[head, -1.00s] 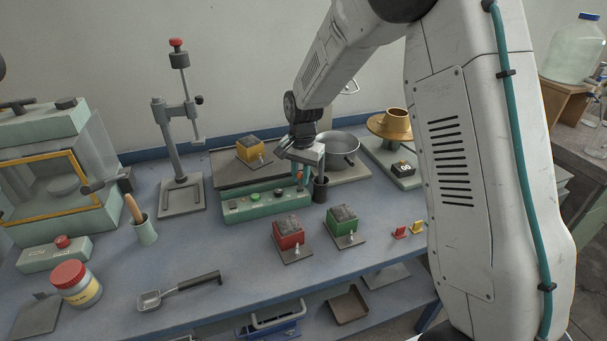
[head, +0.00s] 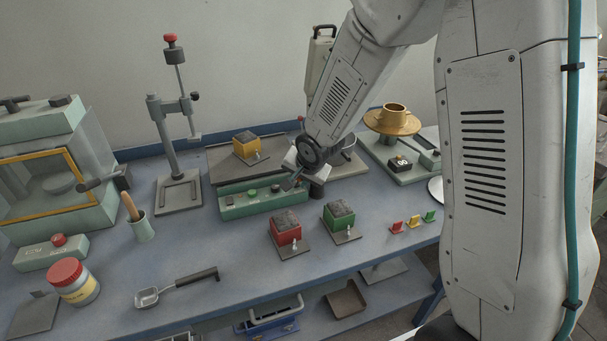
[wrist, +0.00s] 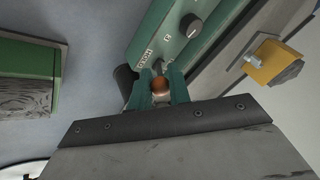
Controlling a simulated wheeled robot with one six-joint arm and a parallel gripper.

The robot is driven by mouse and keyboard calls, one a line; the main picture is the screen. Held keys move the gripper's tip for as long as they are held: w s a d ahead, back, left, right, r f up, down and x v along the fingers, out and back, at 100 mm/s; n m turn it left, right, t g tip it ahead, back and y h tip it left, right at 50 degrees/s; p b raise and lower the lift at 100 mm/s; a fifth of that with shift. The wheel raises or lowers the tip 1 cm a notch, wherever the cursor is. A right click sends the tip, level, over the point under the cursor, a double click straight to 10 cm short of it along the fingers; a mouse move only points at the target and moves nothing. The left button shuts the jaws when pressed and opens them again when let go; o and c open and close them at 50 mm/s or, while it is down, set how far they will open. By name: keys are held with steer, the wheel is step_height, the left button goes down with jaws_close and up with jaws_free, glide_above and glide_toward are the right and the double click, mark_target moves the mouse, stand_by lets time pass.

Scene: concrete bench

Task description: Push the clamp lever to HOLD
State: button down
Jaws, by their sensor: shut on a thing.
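The pale green control box (head: 262,201) stands on the bench, with a green button and dark knobs on top. In the wrist view its top face (wrist: 176,45) carries white lettering beside the lever, seen at an angle; I cannot surely read which mark the lever points at. The clamp lever has an orange-brown ball knob (wrist: 159,86) on a short dark stem. My gripper (wrist: 158,78) has its two teal fingers shut around this knob. In the head view my gripper (head: 291,183) is at the box's right end, and the lever is hidden there.
Red (head: 285,228) and green (head: 339,215) blocks on plates stand in front of the box. A yellow block (head: 246,145) is behind it. A stand (head: 177,150) rises at left. A turntable with a brass cup (head: 393,122) is at right.

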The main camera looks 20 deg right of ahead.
steer(key=shift+s+f+t, duration=0.15)
steer(key=shift+s+t, duration=0.1)
steer(key=shift+t, duration=0.55)
steer(key=shift+d, duration=0.1)
steer(key=c, duration=1.4)
jaws_free()
steer(key=shift+d, duration=0.1)
steer(key=shift+o, duration=0.2)
steer(key=v, duration=0.7)
steer(key=shift+s+r, duration=0.2)
steer(key=shift+s, duration=0.1)
